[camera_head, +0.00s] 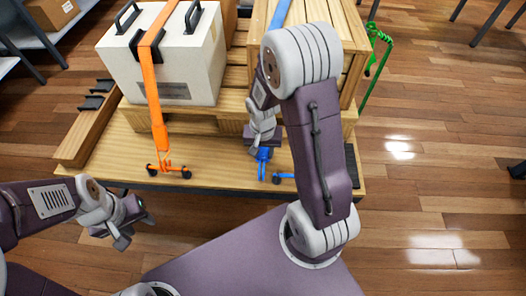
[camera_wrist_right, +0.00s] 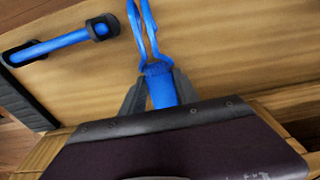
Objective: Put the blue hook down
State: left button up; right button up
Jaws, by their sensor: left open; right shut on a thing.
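The blue hook (camera_head: 262,168) hangs below my right gripper (camera_head: 262,148), low over the front of the wooden platform. The right wrist view shows my right gripper (camera_wrist_right: 160,90) shut on the blue body of the hook, with its two blue prongs (camera_wrist_right: 141,25) pointing away. A blue bar with black end pieces (camera_head: 285,178) is at the platform's front edge. In the right wrist view the bar (camera_wrist_right: 50,47) is left of the hook, apart from it. My left gripper (camera_head: 136,229) is open and empty in front of the platform. My right arm hides part of the blue strap.
A wooden crate (camera_head: 345,35) carries the blue strap (camera_head: 281,12). A green strap (camera_head: 378,60) hangs at the right. The floor (camera_head: 430,170) to the right is clear.

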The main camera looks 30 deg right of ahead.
jog(key=shift+f, duration=0.55)
jog(key=o, duration=0.8)
jog(key=shift+r, duration=0.1)
jog(key=shift+r, duration=0.4)
notch_tip(320, 180, up, 12)
jog(key=s+p, duration=0.1)
jog(key=p, duration=0.5)
jog(key=s+a+n, duration=0.5)
jog(key=s+n, duration=0.1)
jog(key=s, duration=0.1)
jog(key=shift+s+y, duration=0.2)
jog(key=shift+y, duration=0.2)
